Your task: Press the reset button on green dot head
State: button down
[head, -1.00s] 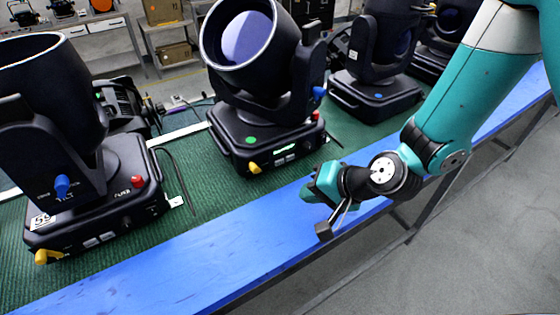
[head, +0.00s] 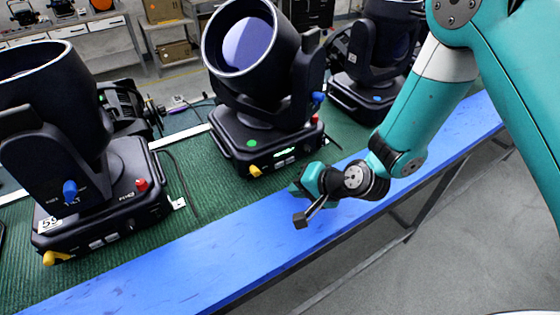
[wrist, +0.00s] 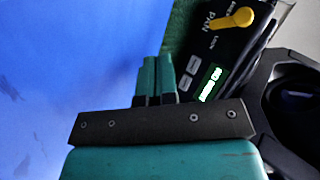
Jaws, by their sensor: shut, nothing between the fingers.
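The green dot head (head: 232,133) is the middle black moving-head light, with a green dot (head: 252,144) on its base. Its near face has a yellow lever (head: 255,170) and a lit display (head: 285,154); a red button (head: 315,118) is at its right end. In the wrist view the yellow lever (wrist: 232,18), marked PAN, the lit display (wrist: 210,83) and two small grey buttons (wrist: 194,64) show. No reset label is readable. My gripper (head: 296,187) is shut and empty, just in front of the base, apart from it. Its fingers (wrist: 158,62) are side by side.
A similar head (head: 95,205) with a red button and blue knob stands left. A blue-dot head (head: 370,105) stands behind right. All rest on a green mat (head: 180,215) with a blue front edge (head: 200,260). Cables lie between the bases.

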aim_at(279, 165)
jog(key=shift+w+a, duration=0.65)
jog(key=shift+w, duration=0.3)
jog(key=shift+w+a, duration=0.6)
jog(key=shift+w, duration=0.3)
jog(key=shift+w, duration=0.1)
dwell(0.6)
jog(key=shift+w+a, duration=0.2)
jog(key=shift+w, duration=0.05)
jog(key=shift+w+a, duration=0.25)
jog(key=shift+w, duration=0.05)
dwell(0.7)
jog(key=shift+s+d, duration=0.5)
jog(key=shift+s, duration=0.15)
jog(key=shift+s, duration=0.1)
